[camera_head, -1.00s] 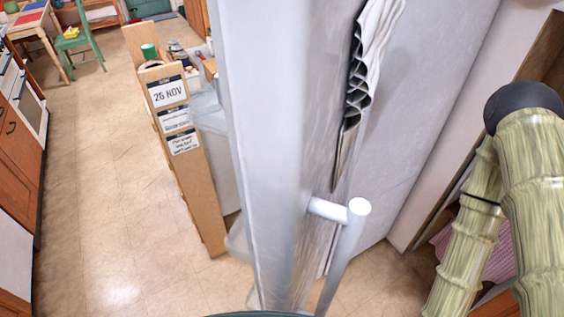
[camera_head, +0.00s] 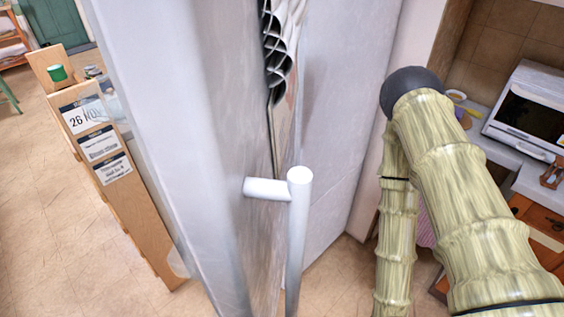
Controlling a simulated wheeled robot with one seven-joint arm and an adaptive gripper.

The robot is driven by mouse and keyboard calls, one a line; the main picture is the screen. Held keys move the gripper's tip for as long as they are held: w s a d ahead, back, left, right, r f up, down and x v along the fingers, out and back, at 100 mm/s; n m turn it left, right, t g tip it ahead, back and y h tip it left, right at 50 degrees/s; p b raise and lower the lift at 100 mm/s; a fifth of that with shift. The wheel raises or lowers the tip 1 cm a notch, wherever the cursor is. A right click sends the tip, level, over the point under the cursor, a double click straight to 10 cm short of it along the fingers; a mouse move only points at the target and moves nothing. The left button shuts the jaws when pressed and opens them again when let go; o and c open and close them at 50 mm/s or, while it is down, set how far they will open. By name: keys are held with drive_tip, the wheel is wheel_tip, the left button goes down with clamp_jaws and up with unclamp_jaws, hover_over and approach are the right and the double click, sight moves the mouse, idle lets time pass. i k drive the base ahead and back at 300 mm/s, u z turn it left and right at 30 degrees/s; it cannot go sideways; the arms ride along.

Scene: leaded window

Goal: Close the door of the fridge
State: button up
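The fridge door (camera_head: 165,120) stands open, seen nearly edge-on at the centre of the head view. Its pale bar handle (camera_head: 298,230) sticks out toward me on the door's right face. A flat, pale grey side surface (camera_head: 345,110), apparently the fridge body, stands behind and to the right of the door. My bamboo-textured arm rises at the right, apart from the handle in the picture. My gripper is not in view.
A wooden unit with a "26 NOV" sign (camera_head: 85,115) stands close behind the door on the left. A white toaster oven (camera_head: 535,110) sits on a counter at the right. Tiled floor (camera_head: 50,240) is clear at the left.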

sight(192, 80)
drive_tip(key=z, duration=0.55)
drive_tip(key=k, duration=0.95)
drive_tip(key=u, duration=0.25)
